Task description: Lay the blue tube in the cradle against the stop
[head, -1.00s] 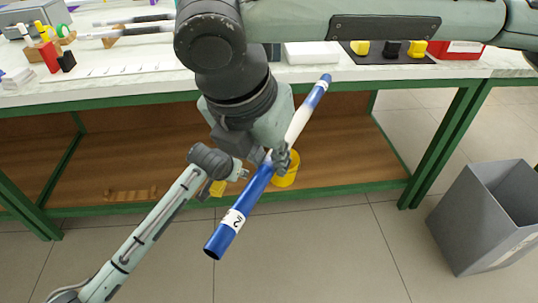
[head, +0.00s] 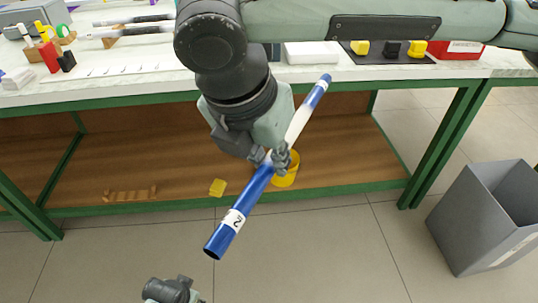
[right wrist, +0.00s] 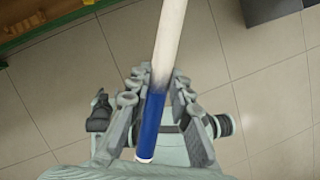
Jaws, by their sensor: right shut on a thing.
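The blue tube (head: 238,212) has a pale middle part and a white label marked 2 near its lower end. It is held tilted in the air in front of the bench. My right gripper (head: 274,162) is shut on it near the middle; the tube also runs between its fingers in the right wrist view (right wrist: 152,122). My left gripper (head: 172,290) shows only in part at the bottom edge of the head view, apart from the tube; its fingers are not clear. A notched wooden piece (head: 130,194) lies on the lower shelf; I cannot tell whether it is the cradle.
The bench top (head: 110,70) carries dark rods on wooden supports (head: 118,32), a white box (head: 312,53) and a red bin (head: 455,49). A grey bin (head: 480,225) stands right.

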